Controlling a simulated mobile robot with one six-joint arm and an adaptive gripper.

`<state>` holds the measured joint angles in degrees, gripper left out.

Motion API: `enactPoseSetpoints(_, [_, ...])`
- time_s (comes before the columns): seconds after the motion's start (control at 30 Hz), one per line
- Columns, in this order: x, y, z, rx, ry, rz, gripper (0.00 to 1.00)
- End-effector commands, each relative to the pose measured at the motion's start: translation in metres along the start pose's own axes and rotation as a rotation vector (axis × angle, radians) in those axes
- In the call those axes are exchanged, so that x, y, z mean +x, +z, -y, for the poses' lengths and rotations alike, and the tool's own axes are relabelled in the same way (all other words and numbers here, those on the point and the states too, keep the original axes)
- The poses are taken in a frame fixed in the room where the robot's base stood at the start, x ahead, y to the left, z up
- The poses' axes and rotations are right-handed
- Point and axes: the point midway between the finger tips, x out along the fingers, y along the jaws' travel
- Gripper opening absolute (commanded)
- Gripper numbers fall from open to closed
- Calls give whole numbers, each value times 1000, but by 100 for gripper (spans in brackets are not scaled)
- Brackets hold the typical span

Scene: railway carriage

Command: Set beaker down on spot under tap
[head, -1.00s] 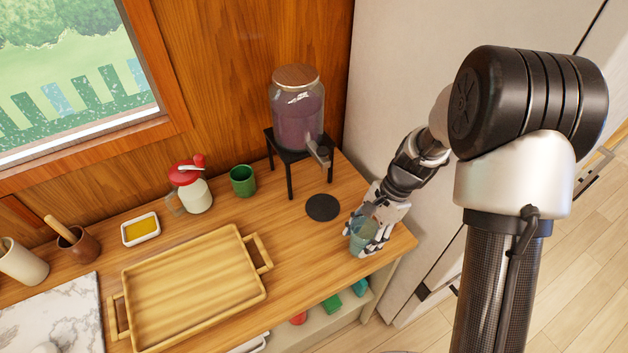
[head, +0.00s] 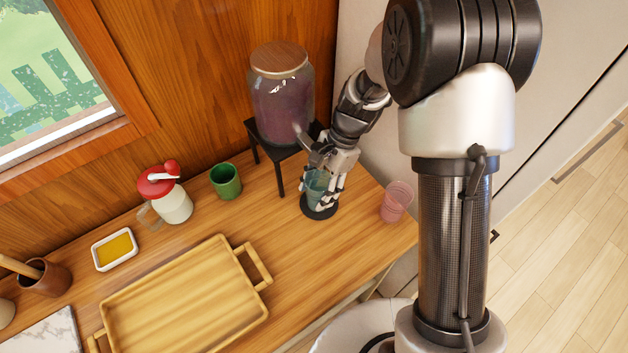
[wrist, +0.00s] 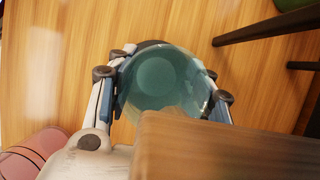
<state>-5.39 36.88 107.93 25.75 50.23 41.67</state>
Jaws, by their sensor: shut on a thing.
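The teal see-through beaker (head: 316,184) is upright between the fingers of my gripper (head: 323,190), which is shut on it. It also shows in the wrist view (wrist: 160,82), seen from above with the fingers on both sides. The beaker is over the round black spot (head: 318,212) on the counter; I cannot tell whether its base touches the spot. The tap is mostly hidden behind my gripper. It belongs to the glass dispenser (head: 283,105) of purple drink, which stands on a black stand (head: 280,168).
A pink see-through cup (head: 396,201) stands right of the spot, near the counter's edge. A green cup (head: 226,181), a red-lidded jug (head: 166,195) and a butter dish (head: 114,250) stand to the left. A wooden tray (head: 185,300) lies in front.

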Motion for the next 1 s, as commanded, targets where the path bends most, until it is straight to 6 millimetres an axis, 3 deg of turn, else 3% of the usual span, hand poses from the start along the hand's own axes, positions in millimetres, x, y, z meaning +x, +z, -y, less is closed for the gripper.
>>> enactPoseSetpoints(0.03, [4, 0, 7, 8, -16, -4, 24])
enactPoseSetpoints(0.4, [6, -1, 6, 8, -14, -3, 24])
enactPoseSetpoints(0.43, [5, -1, 6, 8, -14, -3, 49])
enactPoseSetpoints(0.7, [5, -1, 6, 8, -14, -3, 67])
enactPoseSetpoints(1.0, [5, -1, 6, 8, -13, -3, 67])
